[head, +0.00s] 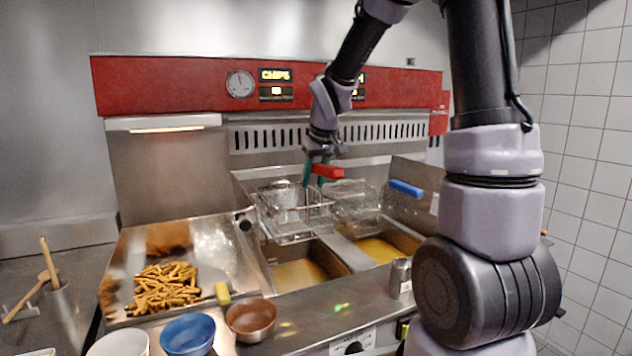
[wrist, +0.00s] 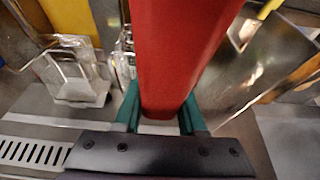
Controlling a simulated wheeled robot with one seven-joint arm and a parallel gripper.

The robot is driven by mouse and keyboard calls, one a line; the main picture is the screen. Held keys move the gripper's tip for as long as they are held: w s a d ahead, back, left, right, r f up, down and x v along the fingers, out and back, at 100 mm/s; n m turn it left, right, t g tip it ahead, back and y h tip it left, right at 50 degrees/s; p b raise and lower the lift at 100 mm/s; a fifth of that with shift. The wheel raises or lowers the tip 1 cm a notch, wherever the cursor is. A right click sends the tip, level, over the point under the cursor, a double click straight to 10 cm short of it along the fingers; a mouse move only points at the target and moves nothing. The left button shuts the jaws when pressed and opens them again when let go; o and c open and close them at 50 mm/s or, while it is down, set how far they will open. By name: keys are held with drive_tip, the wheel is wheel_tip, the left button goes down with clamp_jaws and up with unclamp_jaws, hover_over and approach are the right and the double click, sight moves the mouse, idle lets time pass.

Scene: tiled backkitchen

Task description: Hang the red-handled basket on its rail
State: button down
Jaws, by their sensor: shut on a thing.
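My gripper (head: 314,168) is shut on the red handle (head: 328,171) of a wire basket (head: 290,218). In the wrist view the red handle (wrist: 180,50) fills the middle between the teal fingers of my gripper (wrist: 160,114). The basket is above the back part of the left oil well (head: 305,274), and looks roughly level and empty. The rail is hard to make out behind the baskets, and I cannot tell whether the basket touches it.
A second wire basket (head: 352,202) with a blue handle (head: 406,188) is close on the right, by the right oil well (head: 383,249). Chips (head: 166,285) lie in the left tray. Bowls (head: 188,334) and a metal shaker (head: 400,275) stand along the front.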

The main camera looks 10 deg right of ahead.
drive_tip(key=w+a, duration=0.1)
drive_tip(key=w, duration=0.8)
drive_tip(key=shift+a, duration=0.4)
drive_tip(key=shift+w, duration=0.1)
drive_tip(key=shift+f, duration=0.1)
drive_tip(key=shift+f, duration=0.65)
drive_tip(key=shift+f, duration=1.6)
drive_tip(key=shift+f, duration=0.75)
